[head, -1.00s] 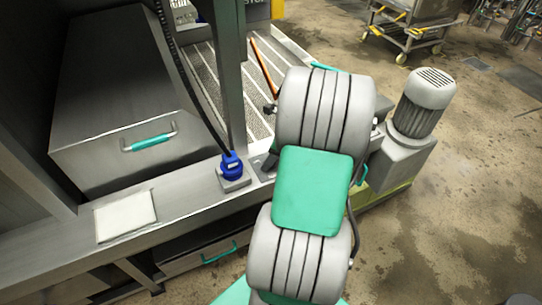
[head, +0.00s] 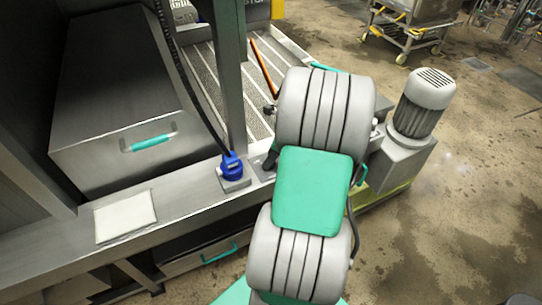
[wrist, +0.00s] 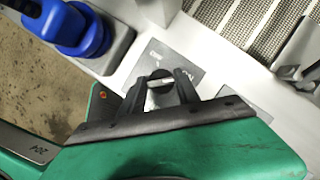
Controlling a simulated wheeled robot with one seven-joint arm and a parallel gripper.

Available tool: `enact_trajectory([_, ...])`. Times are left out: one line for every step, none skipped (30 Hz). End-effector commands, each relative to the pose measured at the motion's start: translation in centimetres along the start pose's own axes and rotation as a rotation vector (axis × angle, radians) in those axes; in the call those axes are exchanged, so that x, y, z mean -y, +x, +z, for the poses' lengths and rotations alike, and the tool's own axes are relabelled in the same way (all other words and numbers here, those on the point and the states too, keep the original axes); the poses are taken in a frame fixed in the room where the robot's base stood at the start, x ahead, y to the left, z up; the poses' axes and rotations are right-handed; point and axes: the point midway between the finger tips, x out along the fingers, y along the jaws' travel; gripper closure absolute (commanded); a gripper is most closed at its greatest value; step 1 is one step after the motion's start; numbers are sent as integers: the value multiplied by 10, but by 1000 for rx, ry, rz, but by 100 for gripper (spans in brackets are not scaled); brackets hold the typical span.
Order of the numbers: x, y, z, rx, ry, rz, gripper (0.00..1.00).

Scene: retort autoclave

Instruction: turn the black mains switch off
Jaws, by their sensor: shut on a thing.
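The black mains switch (wrist: 160,92) is a round knob with a pale bar across it. It sits on a grey label plate (wrist: 187,64) that carries lettering reading "ON" to the right of the knob. My gripper (wrist: 166,83) is shut on the switch in the wrist view, with one dark finger on either side of it. The pale bar lies nearly level in that picture. In the head view my arm hides the switch, and only a dark bit of my gripper (head: 269,161) shows past the arm, beside the plate.
A blue plug (head: 232,166) with a black cable stands on the steel ledge just left of the plate; it also shows in the wrist view (wrist: 78,28). A steel post (head: 229,75) rises behind it. A white pad (head: 125,216) lies on the ledge. A grey motor (head: 423,100) stands at right.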

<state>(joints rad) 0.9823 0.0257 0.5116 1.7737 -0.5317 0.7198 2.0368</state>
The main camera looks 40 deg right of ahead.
Motion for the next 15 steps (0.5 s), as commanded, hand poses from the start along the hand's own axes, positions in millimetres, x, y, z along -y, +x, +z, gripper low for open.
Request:
enact_trajectory([0, 0, 0, 0, 0, 0, 100])
enact_trajectory([0, 0, 0, 0, -1, 0, 100])
enact_trajectory([0, 0, 0, 0, -3, 1, 100])
enact_trajectory([0, -1, 0, 0, -5, 2, 100])
enact_trajectory([0, -1, 0, 0, -8, 3, 100])
enact_trajectory([0, -1, 0, 0, -13, 6, 100])
enact_trajectory([0, -1, 0, 0, -18, 8, 100])
enact_trajectory([0, -2, 1, 0, -24, 11, 100])
enact_trajectory([0, -2, 1, 0, -36, 15, 100])
enact_trajectory([0, -2, 1, -1, -46, 20, 100])
enact_trajectory([0, -2, 1, -1, -56, 25, 100])
enact_trajectory([0, -3, 1, -1, -74, 33, 100])
enact_trajectory([0, -3, 1, -1, -88, 39, 100])
enact_trajectory([1, -3, 1, -1, -105, 45, 100])
enact_trajectory([1, -4, 1, -1, -128, 55, 100])
